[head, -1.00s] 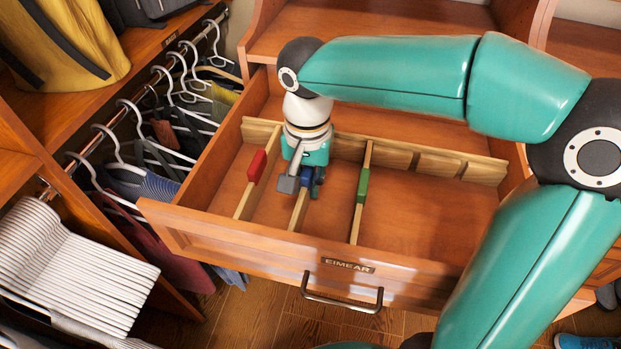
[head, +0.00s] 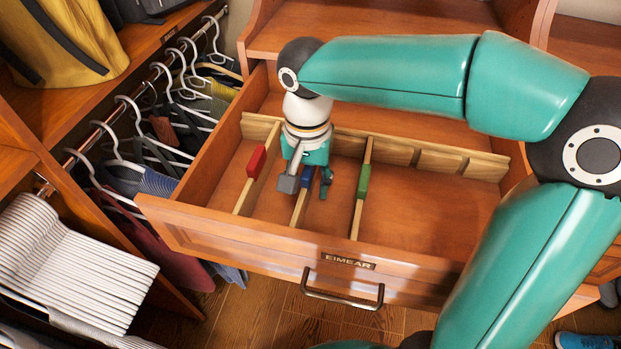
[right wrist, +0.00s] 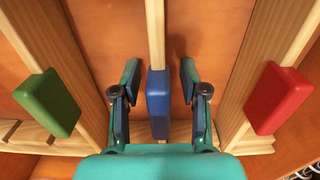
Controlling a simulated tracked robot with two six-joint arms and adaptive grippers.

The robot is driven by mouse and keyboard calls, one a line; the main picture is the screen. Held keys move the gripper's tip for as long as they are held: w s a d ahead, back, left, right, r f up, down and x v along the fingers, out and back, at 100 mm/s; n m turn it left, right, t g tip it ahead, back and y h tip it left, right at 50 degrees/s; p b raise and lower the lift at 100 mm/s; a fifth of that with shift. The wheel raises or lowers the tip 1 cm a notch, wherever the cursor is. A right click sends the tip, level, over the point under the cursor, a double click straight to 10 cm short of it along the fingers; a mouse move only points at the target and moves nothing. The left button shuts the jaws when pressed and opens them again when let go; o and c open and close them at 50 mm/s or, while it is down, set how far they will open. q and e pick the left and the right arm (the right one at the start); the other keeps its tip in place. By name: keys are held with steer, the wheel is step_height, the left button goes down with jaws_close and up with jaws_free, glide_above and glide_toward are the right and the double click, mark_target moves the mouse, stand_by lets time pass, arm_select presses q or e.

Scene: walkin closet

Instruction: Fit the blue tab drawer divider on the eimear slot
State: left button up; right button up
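The blue tab divider (head: 300,208) is a thin wooden board standing on edge inside the pulled-out drawer labelled EIMEAR (head: 347,261). Its blue tab also shows in the right wrist view (right wrist: 158,105). My right gripper (head: 307,187) is low over the tab. In the right wrist view its fingers (right wrist: 159,82) are open, one on each side of the tab, with a gap on both sides. The slotted wooden rail (head: 400,155) runs along the drawer's back. My gripper hides the divider's far end, so I cannot tell how it sits in the slot. My left gripper is not in view.
A red tab divider (head: 257,162) stands to the left and a green tab divider (head: 363,181) to the right, close beside my gripper. The drawer's right part is empty. Hanging clothes (head: 150,182) line the left side. My right arm spans above the drawer.

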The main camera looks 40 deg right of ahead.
steer(key=shift+r, duration=0.1)
step_height(320, 180, up, 12)
steer(key=shift+w+f, duration=0.1)
steer(key=shift+f, duration=0.15)
steer(key=shift+r, duration=0.15)
stand_by(0.8)
